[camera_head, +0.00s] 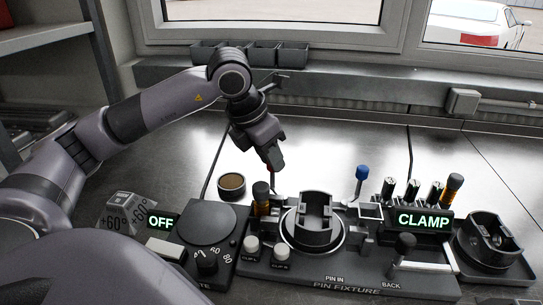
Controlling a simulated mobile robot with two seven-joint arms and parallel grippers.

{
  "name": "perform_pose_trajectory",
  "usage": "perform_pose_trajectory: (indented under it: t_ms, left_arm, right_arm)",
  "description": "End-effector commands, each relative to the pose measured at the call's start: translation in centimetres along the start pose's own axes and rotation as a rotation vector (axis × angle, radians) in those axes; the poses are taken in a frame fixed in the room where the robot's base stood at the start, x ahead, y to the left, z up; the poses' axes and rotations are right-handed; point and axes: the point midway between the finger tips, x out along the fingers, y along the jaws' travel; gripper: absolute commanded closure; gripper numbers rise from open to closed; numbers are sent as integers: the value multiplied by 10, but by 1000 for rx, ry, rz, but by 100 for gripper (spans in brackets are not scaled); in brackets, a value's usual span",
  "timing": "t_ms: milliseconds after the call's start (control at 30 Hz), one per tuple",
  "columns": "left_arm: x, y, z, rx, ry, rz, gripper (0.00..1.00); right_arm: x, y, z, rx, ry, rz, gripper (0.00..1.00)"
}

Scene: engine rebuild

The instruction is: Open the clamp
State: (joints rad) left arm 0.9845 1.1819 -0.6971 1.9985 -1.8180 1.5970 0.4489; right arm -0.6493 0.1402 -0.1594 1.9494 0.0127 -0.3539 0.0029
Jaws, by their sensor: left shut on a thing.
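The pin fixture (345,283) stands on the bench, with a lit sign (423,220) reading CLAMP. An upright holder with a round base (313,238) sits at its middle. My left gripper (272,158) reaches down behind and left of this holder and is shut. A small red piece (268,168) shows at its fingertips, with a thin grey rod below. It looks like a lever handle, but the fingers hide most of it. A blue-topped lever (362,173) stands upright to the right. I cannot tell which lever works the clamp. My right gripper is out of view.
A hot plate (206,223) with an OFF sign stands left of the fixture, a brown-filled round tin (231,185) behind it. Black-and-orange handled tools stand near the fixture. A second holder (490,241) is at right. Dark bins (250,53) line the sill. The bench behind is clear.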

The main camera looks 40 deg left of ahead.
Motion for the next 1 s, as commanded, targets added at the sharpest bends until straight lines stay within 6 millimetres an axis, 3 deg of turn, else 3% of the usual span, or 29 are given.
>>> perform_pose_trajectory:
  t_ms: [367,400,467,767,1000]
  left_arm:
    - [-1,1,0,-5,-2,4,100]
    - [-1,1,0,-5,-2,4,65]
    - [-1,1,0,-5,-2,3,50]
    - [-2,0,0,-4,-1,2,50]
    - [-33,1,1,-4,-5,3,50]
  right_arm:
    - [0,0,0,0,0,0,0]
    - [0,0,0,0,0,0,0]
    - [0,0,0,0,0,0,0]
    - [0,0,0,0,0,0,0]
    - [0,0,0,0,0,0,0]
